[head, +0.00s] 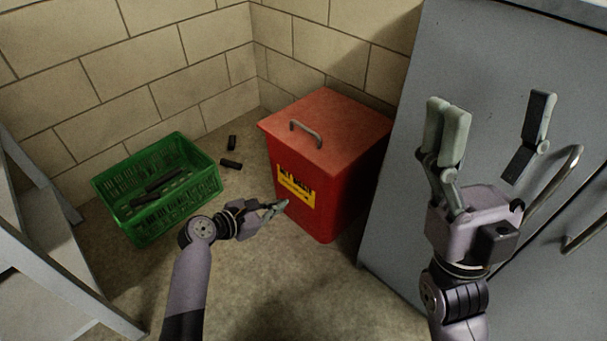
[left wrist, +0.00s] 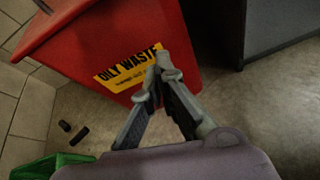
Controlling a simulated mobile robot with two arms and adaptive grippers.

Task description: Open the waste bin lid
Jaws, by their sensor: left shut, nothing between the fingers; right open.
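The red waste bin (head: 296,215) stands on the floor by the back corner. Its lid (head: 335,118) is down and carries a grey handle (head: 306,133) near the left side. A yellow label on the bin's front shows in the head view and reads "OILY WASTE" in the left wrist view (left wrist: 128,68). My left gripper (head: 284,204) is shut and empty, low in front of the bin by the label; its fingertips also show in the left wrist view (left wrist: 160,62). I cannot tell whether they touch the bin. My right gripper (head: 497,130) is open and empty, raised before the grey cabinet.
A green crate (head: 206,188) with dark pieces in it stands left of the bin. Two dark pieces (head: 231,164) lie on the floor between them. A grey cabinet (head: 400,215) with bar handles is close on the bin's right. A grey shelf frame (head: 55,262) is at left.

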